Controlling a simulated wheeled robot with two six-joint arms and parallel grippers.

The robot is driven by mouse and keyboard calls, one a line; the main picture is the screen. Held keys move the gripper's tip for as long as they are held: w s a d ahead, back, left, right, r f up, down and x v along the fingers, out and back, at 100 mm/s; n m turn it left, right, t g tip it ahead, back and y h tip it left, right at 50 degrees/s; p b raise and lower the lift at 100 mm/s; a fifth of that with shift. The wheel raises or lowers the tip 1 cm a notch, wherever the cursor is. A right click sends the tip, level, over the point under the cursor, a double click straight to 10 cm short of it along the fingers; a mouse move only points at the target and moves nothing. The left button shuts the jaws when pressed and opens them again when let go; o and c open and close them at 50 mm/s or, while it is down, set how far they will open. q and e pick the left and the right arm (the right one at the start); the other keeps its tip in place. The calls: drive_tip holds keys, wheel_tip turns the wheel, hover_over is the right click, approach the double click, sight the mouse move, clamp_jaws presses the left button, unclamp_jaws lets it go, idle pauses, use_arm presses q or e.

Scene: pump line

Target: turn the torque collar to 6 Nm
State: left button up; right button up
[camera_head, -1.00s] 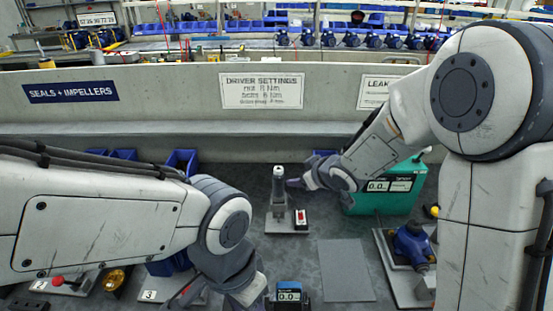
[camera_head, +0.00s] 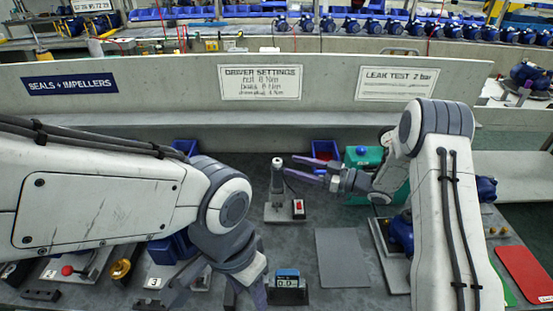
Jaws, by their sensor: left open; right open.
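A slim upright driver (camera_head: 277,184) with a pale grey top stands on a small grey stand (camera_head: 278,213) in the middle of the bench. I take it as carrying the torque collar; its scale is too small to read. My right gripper (camera_head: 296,167) is open, pointing left, its two fingers one behind the other just right of the driver's top. I cannot tell whether they touch it. My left gripper (camera_head: 222,295) is open and low at the front, apart from the driver, its fingertips partly out of view. A small blue-topped display (camera_head: 287,283) beside it seems to read 0.0.
A red switch (camera_head: 298,206) sits on the stand's right side. A grey mat (camera_head: 342,258) lies to the right. A teal tester (camera_head: 364,160) and a blue bin (camera_head: 325,151) stand behind my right arm. A red mat (camera_head: 528,271) lies far right.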

sight(277, 160)
drive_tip(key=p+x, duration=0.1)
drive_tip(key=x, duration=0.5)
drive_tip(key=shift+w+a, duration=0.1)
drive_tip(key=shift+a, duration=0.15)
drive_tip(key=shift+c, duration=0.3)
clamp_jaws()
